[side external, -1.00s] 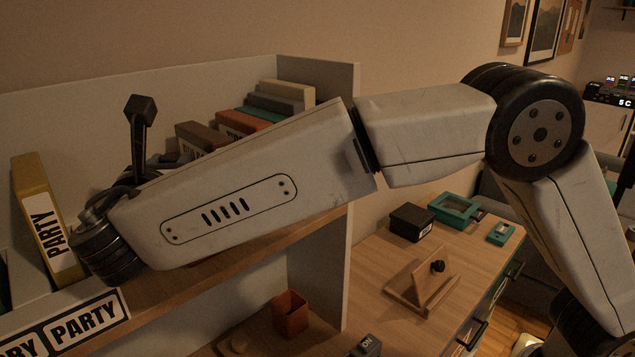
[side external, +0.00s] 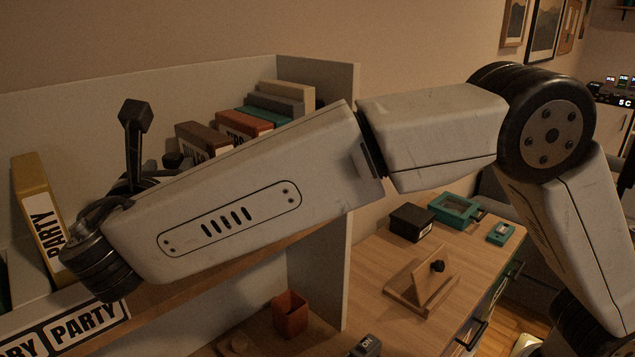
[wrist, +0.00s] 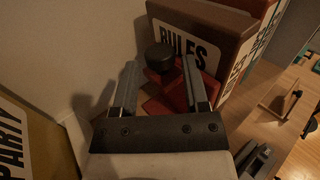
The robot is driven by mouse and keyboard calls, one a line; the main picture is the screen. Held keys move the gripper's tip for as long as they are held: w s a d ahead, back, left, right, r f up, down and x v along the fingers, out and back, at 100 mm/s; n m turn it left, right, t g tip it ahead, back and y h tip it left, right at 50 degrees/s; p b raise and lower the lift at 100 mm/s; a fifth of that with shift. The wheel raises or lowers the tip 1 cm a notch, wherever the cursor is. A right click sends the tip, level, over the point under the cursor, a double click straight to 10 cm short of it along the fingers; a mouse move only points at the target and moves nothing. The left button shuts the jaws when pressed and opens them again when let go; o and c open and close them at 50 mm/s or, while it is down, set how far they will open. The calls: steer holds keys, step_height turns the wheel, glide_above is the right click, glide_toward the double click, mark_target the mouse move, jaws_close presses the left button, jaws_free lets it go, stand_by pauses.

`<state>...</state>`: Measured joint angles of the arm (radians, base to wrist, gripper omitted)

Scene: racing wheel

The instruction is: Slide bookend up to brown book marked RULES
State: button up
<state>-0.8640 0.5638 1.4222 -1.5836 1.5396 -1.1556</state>
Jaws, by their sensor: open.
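The brown book marked RULES (wrist: 205,35) stands upright at the top of the wrist view; it also shows on the shelf in the side view (side external: 199,138), partly hidden by my arm. A red bookend (wrist: 172,103) with a black knob (wrist: 160,57) is just in front of the book in the wrist view. I cannot tell whether it touches the book. My gripper (wrist: 159,66) is open, its two fingers on either side of the knob and bookend, with space visible beside the knob. In the side view my arm hides the bookend and fingers.
More books (side external: 245,122) stand in a row beyond the brown one. A yellow PARTY book (side external: 38,215) leans at the left, and shows at the wrist view's lower left (wrist: 25,140). The shelf's back wall (side external: 75,120) is close behind the gripper.

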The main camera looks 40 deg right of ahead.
steer(key=shift+v, duration=2.95)
step_height(320, 180, down, 3)
steer(key=s+a+n+g+y, duration=0.2)
steer(key=n+y, duration=0.4)
steer(key=y, duration=0.1)
steer(key=s+d+f+m+g+y, duration=0.1)
steer(key=s+d+f+m+g, duration=0.2)
steer(key=d+f+m, duration=0.5)
steer(key=s+d+f+m+g+y, duration=0.2)
steer(key=s+d+f+m, duration=0.3)
steer(key=d+m, duration=0.9)
steer(key=s+d+f+m+g+y, duration=0.1)
steer(key=s+d+f+m+g, duration=0.3)
steer(key=d+f+m, duration=0.6)
steer(key=shift+s+d+f+m, duration=0.35)
steer(key=shift+s+d+m, duration=0.05)
steer(key=shift+d+m, duration=0.7)
